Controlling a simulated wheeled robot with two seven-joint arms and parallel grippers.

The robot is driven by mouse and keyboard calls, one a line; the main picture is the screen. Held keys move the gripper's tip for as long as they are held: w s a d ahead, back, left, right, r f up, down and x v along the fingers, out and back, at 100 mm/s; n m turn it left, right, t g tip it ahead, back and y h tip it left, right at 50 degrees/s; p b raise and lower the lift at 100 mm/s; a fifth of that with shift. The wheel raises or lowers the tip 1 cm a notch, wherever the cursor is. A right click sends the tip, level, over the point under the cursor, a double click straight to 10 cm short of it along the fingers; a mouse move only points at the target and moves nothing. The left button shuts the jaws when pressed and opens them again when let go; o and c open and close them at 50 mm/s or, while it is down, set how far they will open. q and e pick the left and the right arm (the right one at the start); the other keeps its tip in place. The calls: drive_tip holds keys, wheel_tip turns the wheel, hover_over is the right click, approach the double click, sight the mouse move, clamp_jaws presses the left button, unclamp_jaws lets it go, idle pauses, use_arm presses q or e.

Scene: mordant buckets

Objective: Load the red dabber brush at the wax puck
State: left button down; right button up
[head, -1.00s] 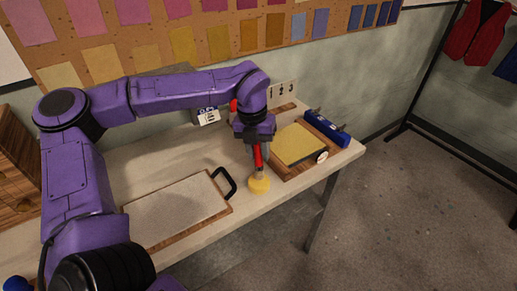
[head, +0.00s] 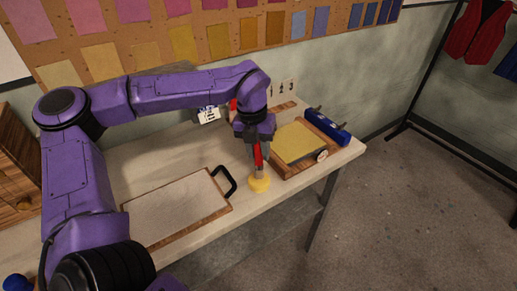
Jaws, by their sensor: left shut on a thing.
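My left gripper (head: 258,146) points down over the front right part of the table and is shut on the red dabber brush (head: 258,157). The brush is about upright, and its pale lower end meets the top of the yellow wax puck (head: 259,186). The puck sits near the table's front edge. The gripper hides the brush's upper part. I cannot tell how firmly the tip presses on the puck. My right gripper is not in view.
A board with a pale sheet and black handle (head: 226,181) lies left of the puck. A wooden tray (head: 286,174) with a yellow pad lies right of it, and a blue roller (head: 328,127) behind. Bare table (head: 150,165) shows behind the pale board.

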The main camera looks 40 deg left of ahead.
use_arm(q)
drive_tip(key=shift+f, duration=0.4)
idle(1.1)
wheel_tip(320, 180, up, 7)
drive_tip(key=p, duration=0.6)
drive_tip(key=shift+r, duration=0.1)
idle(0.3)
idle(0.3)
